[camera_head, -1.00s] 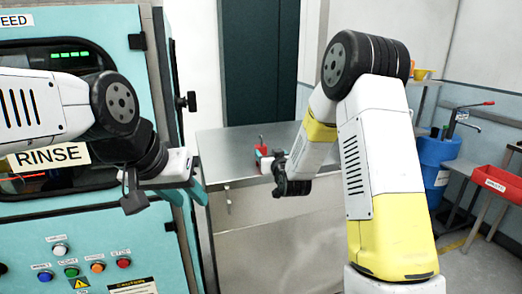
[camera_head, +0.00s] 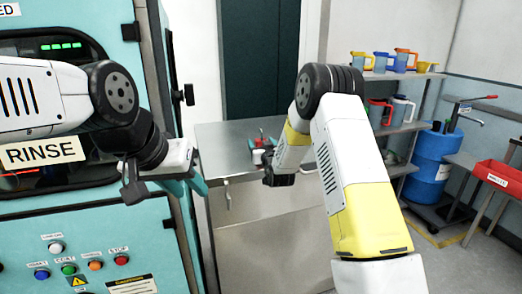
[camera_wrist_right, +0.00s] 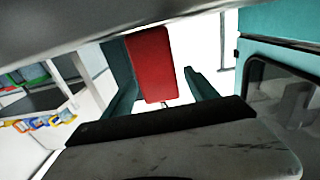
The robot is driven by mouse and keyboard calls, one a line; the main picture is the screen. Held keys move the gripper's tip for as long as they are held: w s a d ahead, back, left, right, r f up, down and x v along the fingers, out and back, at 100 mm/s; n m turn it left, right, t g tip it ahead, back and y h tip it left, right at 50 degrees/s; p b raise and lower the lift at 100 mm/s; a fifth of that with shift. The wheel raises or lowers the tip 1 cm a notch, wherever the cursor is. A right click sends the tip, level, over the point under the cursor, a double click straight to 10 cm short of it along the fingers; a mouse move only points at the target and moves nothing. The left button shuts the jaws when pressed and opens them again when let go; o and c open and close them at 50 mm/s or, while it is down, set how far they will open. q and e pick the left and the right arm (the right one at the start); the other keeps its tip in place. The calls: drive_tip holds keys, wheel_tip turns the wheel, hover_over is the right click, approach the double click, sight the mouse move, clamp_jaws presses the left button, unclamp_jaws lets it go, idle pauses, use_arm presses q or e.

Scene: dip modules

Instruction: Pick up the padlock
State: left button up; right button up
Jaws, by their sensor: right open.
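The padlock (camera_wrist_right: 150,62) shows in the right wrist view as a red block with a bit of thin grey metal at its lower end. It lies between the two teal fingers of my right gripper (camera_wrist_right: 163,80), close to the left finger, with a clear gap to the right finger. In the head view my right gripper (camera_head: 266,149) is at the steel table's far side, mostly hidden by my right forearm, with small red parts beside it. My left gripper (camera_head: 187,186) is in front of the teal machine, its teal fingers apart and nothing visible between them.
The steel table (camera_head: 222,150) has a bare top on its left. The teal machine (camera_head: 105,215) with buttons stands at left. A shelf (camera_head: 405,128) with coloured jugs, a blue drum (camera_head: 432,165) and a red bin (camera_head: 497,174) are at right.

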drive_tip(key=shift+c, duration=0.5)
clamp_jaws()
drive_tip(key=shift+r, duration=0.2)
